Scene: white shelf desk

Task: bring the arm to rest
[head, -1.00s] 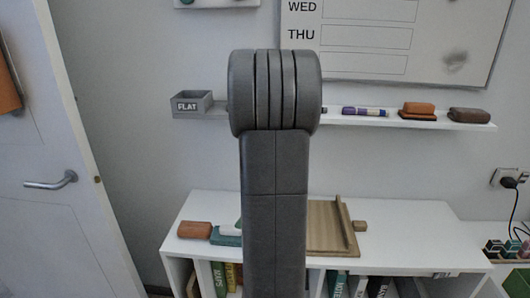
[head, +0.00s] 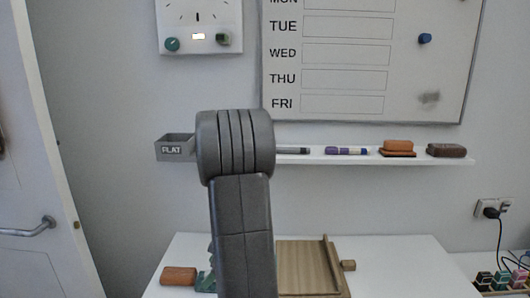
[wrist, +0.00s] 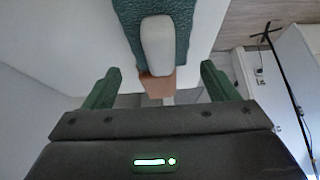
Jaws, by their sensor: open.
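My arm (head: 240,225) stands up in the middle of the head view, its rounded joint in front of the wall shelf. My gripper shows in the wrist view (wrist: 160,70) with its two green fingers apart. Nothing is seen clamped between the fingers. A green block with a pale rounded piece (wrist: 157,45) lies beyond the fingertips, with an orange block (wrist: 158,84) behind it. In the head view, the arm hides most of the green thing on the desk, and I cannot make out the gripper there.
The white desk (head: 400,270) carries an orange block (head: 179,276) at left and a wooden tray (head: 300,262) right of my arm. The wall shelf (head: 300,158) holds a grey box (head: 174,148), markers and erasers. A whiteboard (head: 380,60) hangs above. A door (head: 25,200) is at left.

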